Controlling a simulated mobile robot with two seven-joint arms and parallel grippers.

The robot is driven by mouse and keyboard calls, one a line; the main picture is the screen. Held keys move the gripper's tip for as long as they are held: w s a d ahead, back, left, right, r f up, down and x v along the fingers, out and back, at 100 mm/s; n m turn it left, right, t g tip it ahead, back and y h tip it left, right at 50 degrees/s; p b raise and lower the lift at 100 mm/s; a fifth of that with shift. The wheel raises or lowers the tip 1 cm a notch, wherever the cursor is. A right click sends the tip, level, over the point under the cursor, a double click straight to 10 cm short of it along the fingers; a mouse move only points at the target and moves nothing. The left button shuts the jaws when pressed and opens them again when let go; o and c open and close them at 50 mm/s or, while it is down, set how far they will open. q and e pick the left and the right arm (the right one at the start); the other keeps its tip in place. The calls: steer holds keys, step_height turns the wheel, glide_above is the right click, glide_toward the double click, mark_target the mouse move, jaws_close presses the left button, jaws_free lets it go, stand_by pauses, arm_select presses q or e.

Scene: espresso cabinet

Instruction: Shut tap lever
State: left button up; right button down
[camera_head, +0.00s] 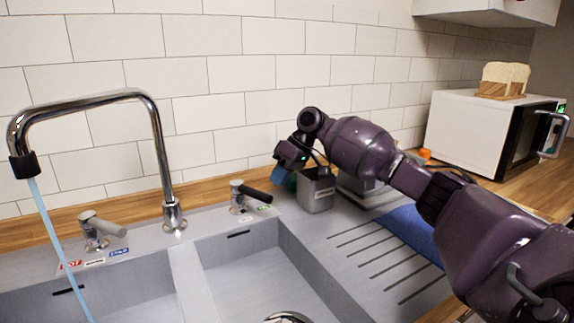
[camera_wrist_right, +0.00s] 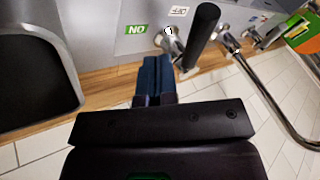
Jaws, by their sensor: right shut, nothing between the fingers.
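The chrome tap (camera_head: 155,130) arches over the sink, and a stream of blue water (camera_head: 50,225) runs from its spout at the left. A tap lever with a black handle (camera_head: 257,194) stands on the sink ledge to the right of the spout base. In the right wrist view its black handle (camera_wrist_right: 203,32) shows beside a green label (camera_wrist_right: 136,29) and a white OFF label (camera_wrist_right: 179,11). My right gripper (camera_wrist_right: 153,62) is shut and empty, with its blue fingers close to the lever base; contact is unclear. In the head view the right gripper (camera_head: 284,177) is right of the lever.
A second, grey lever (camera_head: 104,226) stands at the left beside red and blue labels. A grey container (camera_head: 317,191) stands just right of the gripper. The ribbed drainboard (camera_head: 345,255) and a blue cloth (camera_head: 410,233) lie under my right arm. A microwave (camera_head: 470,130) is at the back right.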

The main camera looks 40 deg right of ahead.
mark_target(250, 192)
steer(key=shift+s+a+f, duration=0.1)
steer(key=shift+s+a, duration=0.1)
steer(key=shift+a, duration=0.65)
steer(key=shift+s+a+f, duration=0.1)
steer(key=shift+s+a, duration=0.05)
steer(key=shift+a, duration=0.65)
